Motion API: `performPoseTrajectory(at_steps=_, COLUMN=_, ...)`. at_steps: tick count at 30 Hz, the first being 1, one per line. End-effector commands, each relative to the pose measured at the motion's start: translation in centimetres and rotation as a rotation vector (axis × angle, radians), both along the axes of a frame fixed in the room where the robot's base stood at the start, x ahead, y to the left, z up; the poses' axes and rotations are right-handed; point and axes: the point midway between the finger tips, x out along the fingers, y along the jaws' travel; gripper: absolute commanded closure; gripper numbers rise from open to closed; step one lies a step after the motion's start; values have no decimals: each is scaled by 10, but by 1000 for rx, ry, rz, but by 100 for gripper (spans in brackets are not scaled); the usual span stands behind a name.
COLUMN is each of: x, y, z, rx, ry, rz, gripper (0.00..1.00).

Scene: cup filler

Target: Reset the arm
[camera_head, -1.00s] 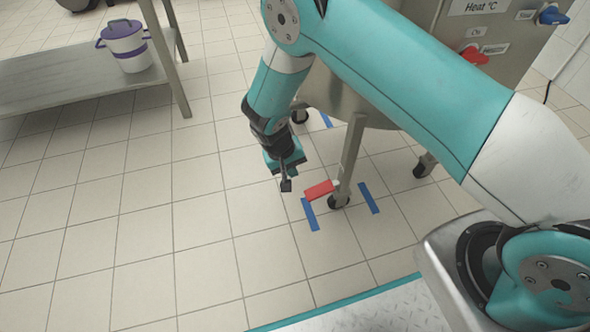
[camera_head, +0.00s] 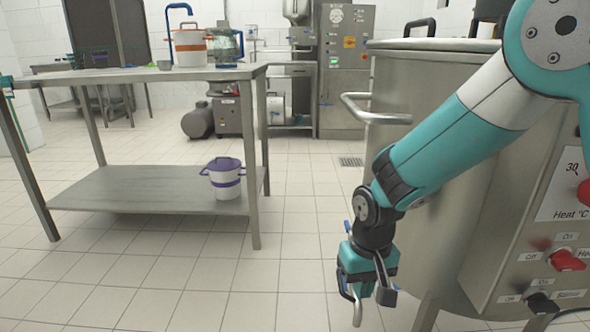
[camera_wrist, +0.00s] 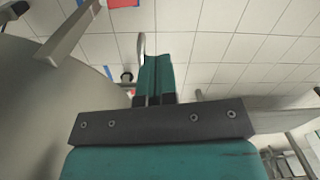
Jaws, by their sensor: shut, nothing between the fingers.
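My gripper (camera_head: 371,298) hangs at the lower end of my teal and white arm in the head view, pointing down in front of the large steel kettle (camera_head: 425,85). It is shut and empty, with bare floor behind it. In the wrist view the gripper (camera_wrist: 153,75) shows end-on beyond the dark mount, above the tiled floor. The arm is bent and crosses in front of the kettle's side.
The kettle's control panel (camera_head: 548,235) with red knobs is at right. A steel table (camera_head: 120,75) stands at left, with a purple-lidded pot (camera_head: 225,178) on its lower shelf. A red piece (camera_wrist: 122,3) and blue tape lie on the floor. Floor between table and kettle is clear.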

Motion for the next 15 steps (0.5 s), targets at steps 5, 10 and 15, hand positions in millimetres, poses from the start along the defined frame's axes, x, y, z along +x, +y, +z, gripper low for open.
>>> performPoseTrajectory(at_steps=5, x=-61, y=-7, z=101, rx=139, ry=-27, rz=128, gripper=100)
performPoseTrajectory(at_steps=10, x=-119, y=-14, z=153, rx=229, ry=-54, rz=247, gripper=100)
performPoseTrajectory(at_steps=15, x=-166, y=-19, z=181, rx=288, ry=-82, rz=341, gripper=100)
